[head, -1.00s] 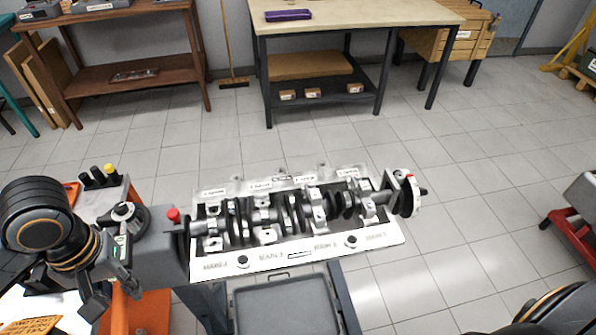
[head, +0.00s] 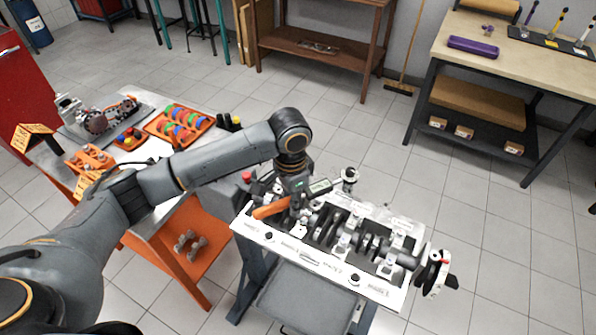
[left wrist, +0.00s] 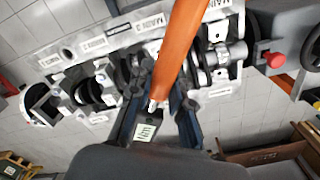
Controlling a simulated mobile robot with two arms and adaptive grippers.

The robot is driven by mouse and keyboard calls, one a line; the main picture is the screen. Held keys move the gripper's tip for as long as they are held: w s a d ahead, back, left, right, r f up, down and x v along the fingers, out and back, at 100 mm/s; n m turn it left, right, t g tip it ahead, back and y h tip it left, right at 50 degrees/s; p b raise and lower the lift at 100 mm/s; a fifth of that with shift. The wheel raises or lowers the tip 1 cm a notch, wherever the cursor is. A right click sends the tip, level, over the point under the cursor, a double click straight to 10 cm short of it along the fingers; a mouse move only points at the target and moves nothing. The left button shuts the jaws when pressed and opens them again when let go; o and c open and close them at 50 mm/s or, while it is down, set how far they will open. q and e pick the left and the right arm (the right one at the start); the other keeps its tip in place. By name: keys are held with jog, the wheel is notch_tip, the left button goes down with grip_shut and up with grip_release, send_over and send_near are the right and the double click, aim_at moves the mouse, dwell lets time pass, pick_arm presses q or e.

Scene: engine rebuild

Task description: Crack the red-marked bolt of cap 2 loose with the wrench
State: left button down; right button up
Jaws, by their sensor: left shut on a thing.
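The torque wrench has an orange handle (head: 270,208), a small display (head: 320,186) and a round head (head: 349,176). My left gripper (head: 298,203) is shut on it, between handle and display. In the left wrist view the fingers (left wrist: 162,98) close around the wrench (left wrist: 180,45), and its head is hidden. The wrench is over the left part of the engine block (head: 318,262), its head towards the far edge. I cannot tell whether it touches a bolt. The crankshaft (head: 372,245) and bearing caps show in the block. Cap 2 and its red-marked bolt cannot be made out. My right gripper is out of view.
The block rests on a stand with a grey tray (head: 305,300) below. A red knob (head: 247,176) is at the block's left end. To the left is a cart with an orange parts tray (head: 180,125).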

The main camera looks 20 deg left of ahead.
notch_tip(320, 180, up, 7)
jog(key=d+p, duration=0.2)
jog(key=p, duration=0.3)
pick_arm(q)
jog(key=w+f+m+b, duration=0.4)
jog(key=f+m, duration=0.1)
jog(key=shift+w+m, duration=0.3)
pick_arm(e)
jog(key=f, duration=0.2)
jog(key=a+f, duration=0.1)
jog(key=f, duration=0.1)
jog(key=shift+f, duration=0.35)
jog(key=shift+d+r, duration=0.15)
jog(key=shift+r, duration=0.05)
pick_arm(q)
jog(key=shift+s+p, duration=0.1)
jog(key=shift+p, duration=0.6)
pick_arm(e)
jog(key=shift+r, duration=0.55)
pick_arm(q)
jog(key=shift+f+b, duration=0.6)
jog(key=shift+f, duration=0.55)
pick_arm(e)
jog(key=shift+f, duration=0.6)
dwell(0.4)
